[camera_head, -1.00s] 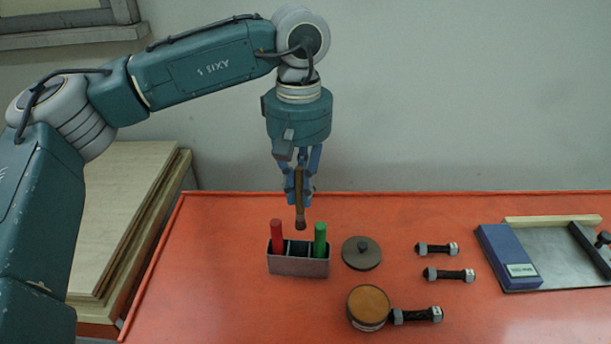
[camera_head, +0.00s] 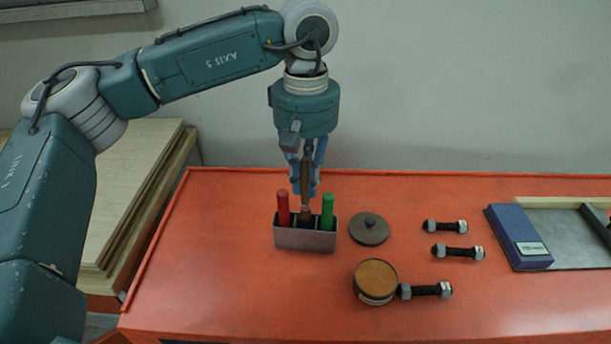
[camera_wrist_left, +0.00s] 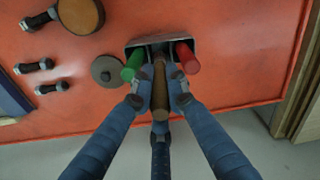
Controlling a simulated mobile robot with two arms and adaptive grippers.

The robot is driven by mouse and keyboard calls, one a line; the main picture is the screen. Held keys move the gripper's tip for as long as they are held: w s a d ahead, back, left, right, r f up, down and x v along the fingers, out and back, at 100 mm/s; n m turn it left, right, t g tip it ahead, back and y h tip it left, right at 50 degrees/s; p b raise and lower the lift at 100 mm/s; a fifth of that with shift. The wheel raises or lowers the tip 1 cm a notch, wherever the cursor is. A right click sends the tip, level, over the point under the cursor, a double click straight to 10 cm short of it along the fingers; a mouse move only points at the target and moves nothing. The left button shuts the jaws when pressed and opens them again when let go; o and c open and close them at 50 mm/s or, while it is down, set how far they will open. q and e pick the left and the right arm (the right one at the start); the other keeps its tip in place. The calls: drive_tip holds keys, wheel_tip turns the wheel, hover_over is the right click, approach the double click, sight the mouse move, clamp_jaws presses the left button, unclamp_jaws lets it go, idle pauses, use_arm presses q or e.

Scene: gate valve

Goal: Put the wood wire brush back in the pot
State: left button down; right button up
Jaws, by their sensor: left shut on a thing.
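The wood wire brush (camera_head: 306,176) is upright, with a brown wooden handle. My left gripper (camera_head: 305,190) is shut on it, and the blue fingers close around the handle. The pot (camera_head: 305,241) is a grey rectangular holder on the orange table, with a red handle (camera_head: 283,207) at its left and a green handle (camera_head: 327,210) at its right. The brush's lower end is at the middle compartment, between the two handles; how deep it sits is hidden. In the left wrist view the brush (camera_wrist_left: 160,85) covers part of the pot (camera_wrist_left: 150,40). My right gripper is not in view.
A round dark lid (camera_head: 369,230) lies right of the pot. A round tin (camera_head: 375,281) stands in front, beside a bolt (camera_head: 426,290). Two more bolts (camera_head: 446,226) and a blue block (camera_head: 517,237) lie farther right. The table left of the pot is clear.

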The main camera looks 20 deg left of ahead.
sight(305, 208)
use_arm(q)
wheel_tip(305, 208, down, 3)
drive_tip(key=shift+f+b, duration=0.1)
drive_tip(key=shift+b, duration=0.9)
wheel_tip(305, 208, down, 2)
drive_tip(key=shift+f+b, duration=0.15)
drive_tip(key=shift+b, duration=0.8)
drive_tip(key=shift+f+b, duration=0.3)
drive_tip(key=shift+f, duration=0.15)
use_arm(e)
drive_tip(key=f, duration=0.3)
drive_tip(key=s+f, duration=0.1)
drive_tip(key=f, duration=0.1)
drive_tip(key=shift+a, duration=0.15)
use_arm(q)
drive_tip(key=c, duration=1.7)
unclamp_jaws()
drive_tip(key=shift+o, duration=0.3)
